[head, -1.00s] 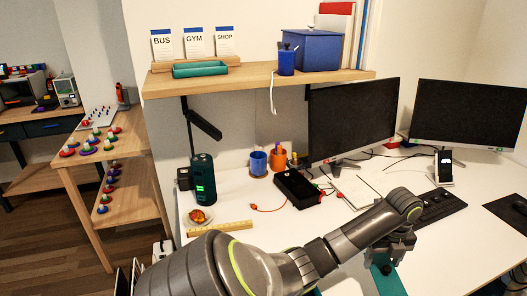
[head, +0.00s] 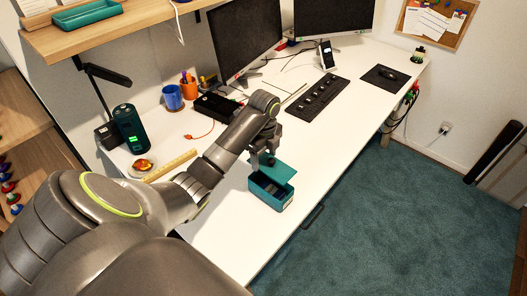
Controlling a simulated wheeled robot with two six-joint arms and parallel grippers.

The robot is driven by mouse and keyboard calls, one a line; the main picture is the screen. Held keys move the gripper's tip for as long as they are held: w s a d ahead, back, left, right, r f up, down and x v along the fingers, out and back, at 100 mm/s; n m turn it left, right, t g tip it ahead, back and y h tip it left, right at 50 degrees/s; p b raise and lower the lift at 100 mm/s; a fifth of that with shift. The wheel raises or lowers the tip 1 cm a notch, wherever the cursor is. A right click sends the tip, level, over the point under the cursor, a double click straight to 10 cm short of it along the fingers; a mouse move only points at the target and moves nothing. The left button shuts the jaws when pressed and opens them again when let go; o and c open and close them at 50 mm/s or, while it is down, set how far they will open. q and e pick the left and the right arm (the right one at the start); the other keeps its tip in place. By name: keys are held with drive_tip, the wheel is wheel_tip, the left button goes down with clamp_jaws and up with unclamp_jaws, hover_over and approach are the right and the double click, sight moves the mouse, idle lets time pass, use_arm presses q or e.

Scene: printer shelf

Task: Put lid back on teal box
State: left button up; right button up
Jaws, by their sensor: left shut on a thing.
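The teal box (head: 265,197) stands on the white desk near its front edge. Its dark inside shows through the open top. The teal lid (head: 284,171) is over the box, set back from it, so the front part of the opening is uncovered. I cannot tell whether the lid touches the rim. My left gripper (head: 268,160) points down at the top of the lid and is shut on it, at a dark knob. The gripper and arm hide part of the lid's back left. My right gripper is not in view.
The desk (head: 227,232) is clear around the box; its front edge is close. Behind are a keyboard (head: 318,98), a yellow ruler (head: 170,166), a dark green cylinder (head: 130,128), cups and two monitors. A shelf (head: 110,30) overhangs at the upper left.

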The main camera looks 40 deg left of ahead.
use_arm(q)
drive_tip(key=shift+s, duration=0.1)
drive_tip(key=shift+r+p, duration=0.15)
drive_tip(key=shift+p, duration=0.55)
wheel_tip(320, 180, down, 2)
drive_tip(key=shift+d+f+b, duration=0.1)
drive_tip(key=shift+b, duration=0.5)
drive_tip(key=shift+f+b, duration=1.05)
drive_tip(key=shift+f, duration=1.5)
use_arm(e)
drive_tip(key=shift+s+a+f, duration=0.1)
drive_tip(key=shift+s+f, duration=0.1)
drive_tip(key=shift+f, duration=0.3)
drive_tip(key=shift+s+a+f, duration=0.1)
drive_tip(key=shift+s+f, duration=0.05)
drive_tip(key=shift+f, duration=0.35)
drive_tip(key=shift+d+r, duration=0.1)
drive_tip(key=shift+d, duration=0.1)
use_arm(q)
drive_tip(key=shift+p, duration=0.8)
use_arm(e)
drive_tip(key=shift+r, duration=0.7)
use_arm(q)
drive_tip(key=shift+f, duration=0.3)
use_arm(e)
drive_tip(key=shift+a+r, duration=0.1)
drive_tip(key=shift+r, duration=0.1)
